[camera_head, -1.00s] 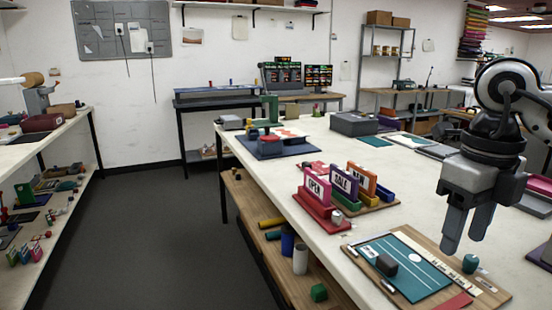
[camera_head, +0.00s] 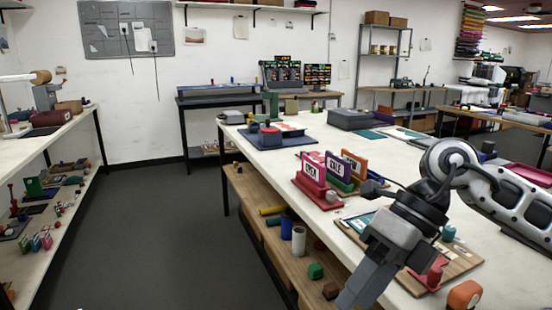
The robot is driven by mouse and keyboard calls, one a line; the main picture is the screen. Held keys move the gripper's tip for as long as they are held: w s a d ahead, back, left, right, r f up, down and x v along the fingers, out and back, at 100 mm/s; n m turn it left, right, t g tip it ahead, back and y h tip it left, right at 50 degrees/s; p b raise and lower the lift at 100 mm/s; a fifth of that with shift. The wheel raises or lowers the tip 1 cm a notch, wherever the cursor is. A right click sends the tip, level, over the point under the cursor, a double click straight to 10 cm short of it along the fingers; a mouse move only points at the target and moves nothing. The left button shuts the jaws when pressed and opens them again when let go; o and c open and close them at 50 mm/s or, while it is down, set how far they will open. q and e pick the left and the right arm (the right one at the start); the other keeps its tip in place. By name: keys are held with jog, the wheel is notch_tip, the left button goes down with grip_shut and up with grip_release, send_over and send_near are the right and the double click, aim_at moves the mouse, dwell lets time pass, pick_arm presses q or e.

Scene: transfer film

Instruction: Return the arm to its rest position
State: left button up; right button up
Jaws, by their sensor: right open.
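My right gripper (camera_head: 362,290) hangs at the lower right in the head view, in front of the white worktable's (camera_head: 262,162) near edge. Its fingers point down and to the left, and nothing shows between them. My right arm (camera_head: 490,190) reaches in from the right over the table. The wooden board with a teal sheet (camera_head: 362,222) lies under and behind the gripper, which hides much of it. My left gripper is not in view.
Pink, purple and orange sign stands (camera_head: 312,172) stand on the table left of my arm. A red piece (camera_head: 432,277) and an orange block (camera_head: 464,295) are close to the arm. A lower shelf (camera_head: 262,240) holds rolls and blocks. The grey floor (camera_head: 160,230) at left is clear.

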jog(key=s+a+m+t+y+b, duration=0.1)
jog(key=s+a+m+y+b, duration=0.2)
jog(key=a+m+y, duration=0.8)
jog(key=w+d+f+m+t+h+b, duration=0.1)
jog(key=w+d+f+m+t, duration=0.15)
jog(key=f+m+t, duration=0.45)
jog(key=w+d+f+m+t+h+b, duration=0.15)
jog(key=w+m+t, duration=0.25)
jog(key=m+t, duration=0.7)
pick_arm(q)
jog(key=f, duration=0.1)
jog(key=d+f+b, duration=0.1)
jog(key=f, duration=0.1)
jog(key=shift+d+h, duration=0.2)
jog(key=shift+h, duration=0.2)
pick_arm(e)
jog(key=s+d+f+m+g+h, duration=0.1)
jog(key=s+d+f+m+h, duration=0.2)
jog(key=f, duration=0.6)
jog(key=s+d+f+m+g+h, duration=0.2)
jog(key=s+d+f+m+h, duration=0.1)
jog(key=f, duration=0.6)
jog(key=s+d+f+m+g+h, duration=0.2)
jog(key=s+f+m+h, duration=0.3)
jog(key=f, duration=0.4)
jog(key=shift+s+d+f+m+h, duration=0.35)
jog(key=shift+s+d+m, duration=0.2)
jog(key=shift+d+m, duration=0.15)
